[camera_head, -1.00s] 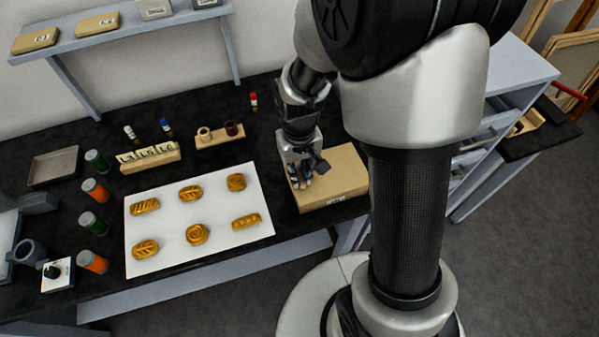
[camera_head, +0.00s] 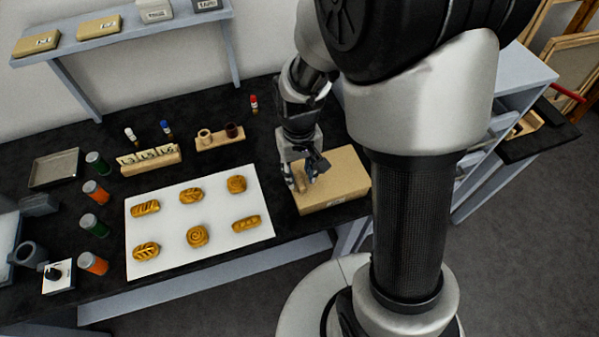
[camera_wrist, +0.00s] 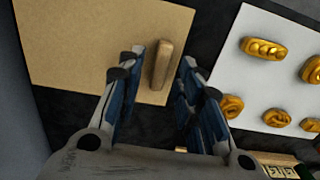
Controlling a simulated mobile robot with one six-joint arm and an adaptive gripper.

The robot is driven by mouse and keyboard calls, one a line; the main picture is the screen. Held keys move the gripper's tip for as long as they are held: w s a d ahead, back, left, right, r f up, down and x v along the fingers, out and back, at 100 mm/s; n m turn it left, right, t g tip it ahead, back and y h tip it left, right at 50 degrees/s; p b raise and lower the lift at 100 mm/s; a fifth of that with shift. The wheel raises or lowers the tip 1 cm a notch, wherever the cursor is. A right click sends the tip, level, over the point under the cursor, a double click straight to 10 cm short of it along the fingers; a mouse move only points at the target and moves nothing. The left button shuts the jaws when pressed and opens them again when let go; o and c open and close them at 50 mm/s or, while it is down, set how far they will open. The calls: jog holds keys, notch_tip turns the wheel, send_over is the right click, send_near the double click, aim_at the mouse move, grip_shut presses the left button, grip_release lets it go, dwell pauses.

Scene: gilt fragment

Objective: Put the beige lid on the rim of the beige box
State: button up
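The beige lid (camera_head: 345,172) lies flat on top of the beige box (camera_head: 335,204) at the right end of the dark bench. The lid covers the box's top, and I see no clear gap at the rim. In the wrist view the lid (camera_wrist: 75,40) fills the upper left, with its bar-shaped handle (camera_wrist: 161,66) near one edge. My gripper (camera_head: 303,178) is over the lid's left part. In the wrist view my gripper (camera_wrist: 164,60) is open, its fingers on either side of the handle with gaps between.
A white sheet (camera_head: 170,222) with several golden pastries lies left of the box. A wooden rack (camera_head: 220,139) with two small cups and a block stand (camera_head: 150,161) are behind it. A wall shelf (camera_head: 85,45) holds more boxes.

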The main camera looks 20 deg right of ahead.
notch_tip(320, 180, up, 11)
jog(key=p, duration=0.3)
jog(key=s+r+t, duration=0.4)
jog(key=s+r, duration=0.9)
jog(key=s, duration=0.2)
jog(key=shift+t, duration=0.3)
jog(key=shift+r, duration=0.1)
